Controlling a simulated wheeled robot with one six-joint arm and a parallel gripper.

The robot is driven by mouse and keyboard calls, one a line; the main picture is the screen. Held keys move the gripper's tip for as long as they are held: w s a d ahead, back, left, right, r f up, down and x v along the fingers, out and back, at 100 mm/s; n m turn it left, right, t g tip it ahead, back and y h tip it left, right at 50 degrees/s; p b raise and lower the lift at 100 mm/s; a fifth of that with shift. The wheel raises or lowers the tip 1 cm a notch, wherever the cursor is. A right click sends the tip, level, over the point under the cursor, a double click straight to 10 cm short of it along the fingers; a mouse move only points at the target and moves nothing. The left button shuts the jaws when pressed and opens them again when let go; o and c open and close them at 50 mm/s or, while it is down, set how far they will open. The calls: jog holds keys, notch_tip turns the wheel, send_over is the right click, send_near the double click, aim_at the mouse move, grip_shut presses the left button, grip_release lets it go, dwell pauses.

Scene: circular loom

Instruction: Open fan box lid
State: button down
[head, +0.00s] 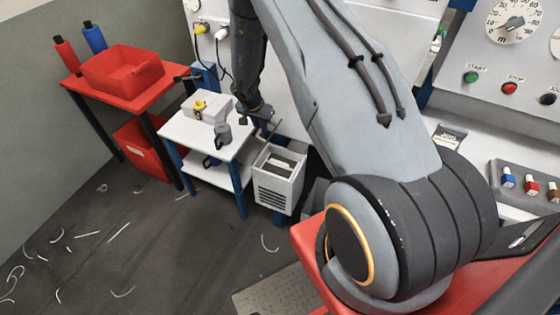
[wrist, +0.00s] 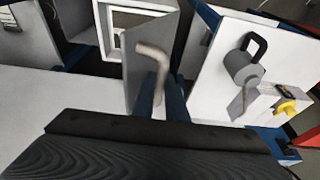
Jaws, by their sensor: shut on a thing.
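The fan box (head: 278,182) is a pale box with slats on its front, standing right of the small white table. Its top opening shows, and the box's open frame also shows at the top of the wrist view (wrist: 105,32). The lid, a grey panel (wrist: 136,75), stands tilted up beside the opening in the wrist view. A bent handle (wrist: 155,62) is in front of the lid. My gripper (wrist: 161,92) is shut on this handle, its blue fingers on either side. In the head view my gripper (head: 262,122) is above the box's back left, small and partly hidden.
The small white table (head: 205,150) left of the box holds a grey box with a yellow knob (head: 200,105) and a grey mug-like part (head: 222,133). A red bench (head: 155,95) stands farther left. The floor in front is open, with scattered thread scraps.

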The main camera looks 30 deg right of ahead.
jog(key=w+a+b, duration=0.2)
jog(key=w+a, duration=0.2)
jog(key=w, duration=0.1)
jog(key=shift+w, duration=0.25)
jog(key=c, duration=1.8)
grip_release()
jog(key=shift+a+r, duration=0.1)
jog(key=shift+a, duration=0.05)
jog(key=o, duration=0.4)
jog(key=shift+s, duration=0.1)
jog(key=shift+c, duration=0.2)
jog(key=s+a+r+p, duration=0.2)
jog(key=s+a+r, duration=0.1)
jog(key=a, duration=0.1)
jog(key=shift+s+a+r, duration=0.3)
jog(key=shift+s+r, duration=0.1)
jog(key=shift+r, duration=0.1)
